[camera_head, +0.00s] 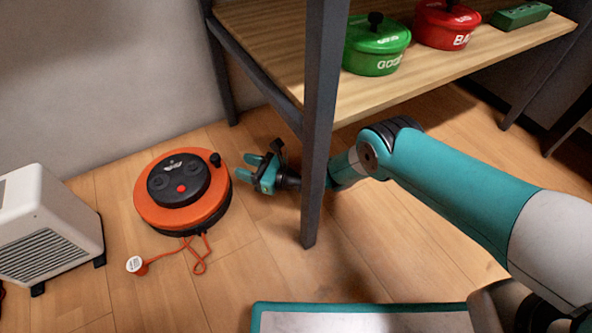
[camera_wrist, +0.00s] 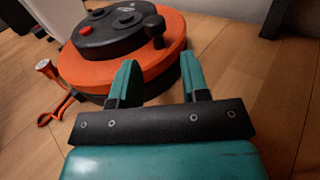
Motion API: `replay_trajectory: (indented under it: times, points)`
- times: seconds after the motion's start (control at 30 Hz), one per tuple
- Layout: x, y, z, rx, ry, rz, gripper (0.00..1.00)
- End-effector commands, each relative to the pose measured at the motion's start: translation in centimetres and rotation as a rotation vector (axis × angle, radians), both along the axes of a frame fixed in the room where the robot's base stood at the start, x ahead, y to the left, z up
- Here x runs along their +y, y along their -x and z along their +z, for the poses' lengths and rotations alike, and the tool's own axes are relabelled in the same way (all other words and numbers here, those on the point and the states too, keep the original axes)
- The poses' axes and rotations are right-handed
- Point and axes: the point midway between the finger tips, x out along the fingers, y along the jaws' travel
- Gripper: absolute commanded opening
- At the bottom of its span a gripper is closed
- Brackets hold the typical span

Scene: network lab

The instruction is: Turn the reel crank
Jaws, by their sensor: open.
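The orange cable reel (camera_head: 151,206) lies flat on the wooden floor, with a black round hub (camera_head: 172,184) and a red button on top. Its crank, a small black upright knob (camera_head: 215,159), stands at the hub's upper right edge; it also shows in the wrist view (camera_wrist: 154,30). My gripper (camera_head: 246,168) is open and empty, low beside the reel on its right, fingers pointing toward it. In the wrist view my two teal fingers (camera_wrist: 160,80) are spread, with the reel (camera_wrist: 85,70) and the knob beyond them, apart from the fingertips.
A dark table leg (camera_head: 318,140) stands in front of my forearm. The wooden shelf (camera_head: 260,40) above holds green and red pots. A white heater (camera_head: 45,225) stands left of the reel. An orange cord with a white-faced plug (camera_head: 136,265) lies in front.

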Motion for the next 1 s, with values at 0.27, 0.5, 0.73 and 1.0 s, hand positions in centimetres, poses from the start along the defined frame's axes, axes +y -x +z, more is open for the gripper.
replay_trajectory:
  times: [0.27,0.5,0.73,1.0]
  points:
    - [-2.1,0.3,0.2,0.001,0.0,-0.002,0.42]
    - [-3.8,0.6,0.1,0.002,0.0,-0.001,0.42]
    - [-5.5,0.9,0.2,0.001,0.0,-0.001,0.42]
    - [-7.5,1.2,0.2,0.0,-0.001,-0.002,0.42]
